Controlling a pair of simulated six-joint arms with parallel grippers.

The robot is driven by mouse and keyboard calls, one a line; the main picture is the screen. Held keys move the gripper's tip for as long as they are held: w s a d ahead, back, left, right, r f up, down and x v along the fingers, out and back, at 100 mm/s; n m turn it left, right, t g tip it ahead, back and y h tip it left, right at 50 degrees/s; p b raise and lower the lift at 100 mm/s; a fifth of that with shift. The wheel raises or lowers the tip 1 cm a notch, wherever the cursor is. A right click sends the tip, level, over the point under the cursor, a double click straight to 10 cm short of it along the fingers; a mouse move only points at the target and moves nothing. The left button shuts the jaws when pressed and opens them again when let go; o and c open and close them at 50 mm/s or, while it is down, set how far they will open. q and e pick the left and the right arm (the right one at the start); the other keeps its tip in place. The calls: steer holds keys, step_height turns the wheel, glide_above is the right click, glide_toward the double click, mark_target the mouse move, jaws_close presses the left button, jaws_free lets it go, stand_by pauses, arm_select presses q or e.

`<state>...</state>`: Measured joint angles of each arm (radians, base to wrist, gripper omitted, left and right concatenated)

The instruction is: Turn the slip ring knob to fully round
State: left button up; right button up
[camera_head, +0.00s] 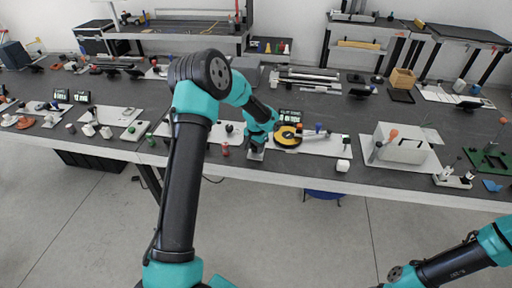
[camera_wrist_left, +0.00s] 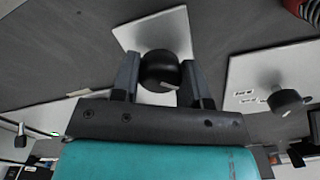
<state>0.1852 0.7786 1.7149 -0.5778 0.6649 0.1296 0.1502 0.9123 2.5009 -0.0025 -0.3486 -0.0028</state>
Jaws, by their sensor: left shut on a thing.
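A round black knob (camera_wrist_left: 161,72) stands between the two fingers of my left gripper (camera_wrist_left: 160,75) in the left wrist view. The fingers are shut on its sides. A white plate (camera_wrist_left: 155,32) lies beyond and below it. In the head view my left gripper (camera_head: 256,148) points down near the table's front edge, and the knob is hidden there by the gripper. The small pale plate (camera_head: 256,156) shows just below it. I cannot tell how far the knob is turned. Part of my right arm shows at the lower right, but its fingertips are out of view.
A yellow ring-shaped device (camera_head: 288,137) and a small display (camera_head: 290,116) stand close to the right of my left gripper. A red cylinder (camera_head: 225,149) stands to its left. Another dark knob (camera_wrist_left: 286,101) sits on a white panel (camera_wrist_left: 245,85). A white box (camera_head: 400,143) stands farther right.

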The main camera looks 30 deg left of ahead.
arm_select(q)
steer(key=shift+m, duration=0.3)
steer(key=m, duration=0.8)
steer(key=shift+m, duration=0.4)
steer(key=o, duration=0.9)
steer(key=shift+o, duration=0.2)
steer(key=shift+r, duration=0.1)
step_height(320, 180, up, 17)
steer(key=shift+r, duration=0.15)
